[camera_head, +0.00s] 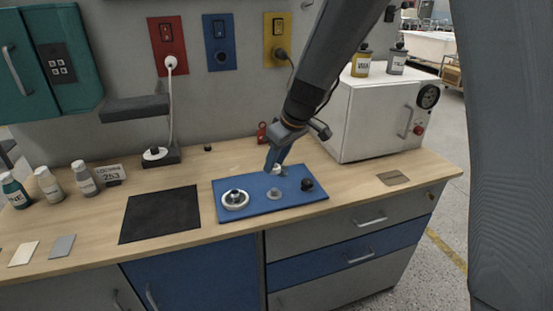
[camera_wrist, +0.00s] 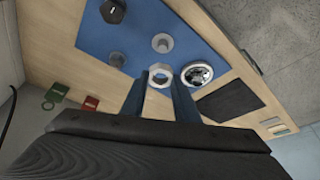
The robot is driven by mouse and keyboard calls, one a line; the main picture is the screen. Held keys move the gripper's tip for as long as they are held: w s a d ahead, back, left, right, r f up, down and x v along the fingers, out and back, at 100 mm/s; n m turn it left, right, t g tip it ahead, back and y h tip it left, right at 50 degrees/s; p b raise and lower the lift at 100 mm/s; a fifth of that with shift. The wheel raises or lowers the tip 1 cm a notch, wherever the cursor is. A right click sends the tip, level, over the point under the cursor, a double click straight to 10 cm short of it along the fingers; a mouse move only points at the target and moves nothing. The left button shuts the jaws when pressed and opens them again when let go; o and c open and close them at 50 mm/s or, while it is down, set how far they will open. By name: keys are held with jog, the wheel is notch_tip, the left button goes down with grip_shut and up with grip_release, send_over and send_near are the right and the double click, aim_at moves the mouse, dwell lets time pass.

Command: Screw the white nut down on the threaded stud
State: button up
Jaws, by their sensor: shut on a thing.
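My gripper (camera_head: 272,169) points down over the back part of the blue board (camera_head: 300,204). In the wrist view its two blue fingers (camera_wrist: 161,95) are closed on the white nut (camera_wrist: 160,76), a pale hexagonal ring between their tips. In the head view the nut is partly hidden by the fingers. A short grey post (camera_wrist: 117,59) stands on the board to one side of the nut. A second grey piece (camera_wrist: 162,43) stands beyond the nut and also shows in the head view (camera_head: 274,193). I cannot make out threads on either. The nut appears apart from both.
A white-rimmed round fitting (camera_head: 235,199) and a black knob (camera_head: 307,184) stand on the board. A black mat (camera_head: 159,213) lies to the left. A white cabinet (camera_head: 376,121) stands at the back right. A red object (camera_head: 262,132) lies behind the board.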

aim_at(274, 189)
notch_tip(274, 189, down, 6)
jog(key=b, duration=0.5)
jog(key=shift+r+b, duration=0.1)
jog(key=shift+b, duration=0.3)
jog(key=shift+f+b, duration=1.4)
jog(key=shift+b, duration=0.45)
dwell(1.9)
jog(key=o, duration=1.1)
jog(key=shift+d, duration=0.1)
jog(key=shift+b+v, duration=0.45)
jog(key=shift+v, duration=3.5)
